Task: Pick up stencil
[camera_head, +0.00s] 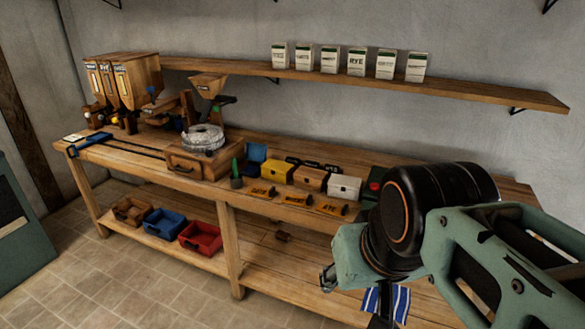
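Several flat orange-brown plates with dark lettering lie along the front edge of the wooden bench; they look like stencils. One stencil (262,189) is at the left, a second stencil (296,200) is in the middle, and a third stencil (329,208) is at the right, nearest my arm. The lettering is too small to read surely. My arm fills the right side. What looks like part of my gripper (328,277) shows below the bench top's front edge, apart from the stencils. The rest of it is hidden or cut off, so its opening is unclear.
Yellow (277,172), brown (311,179) and white boxes (345,187) stand behind the stencils. A green cone (236,170) and mill machine (203,138) are to the left. Bins, including a red bin (201,237), sit on the lower shelf. A striped cloth (400,303) hangs beneath my arm.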

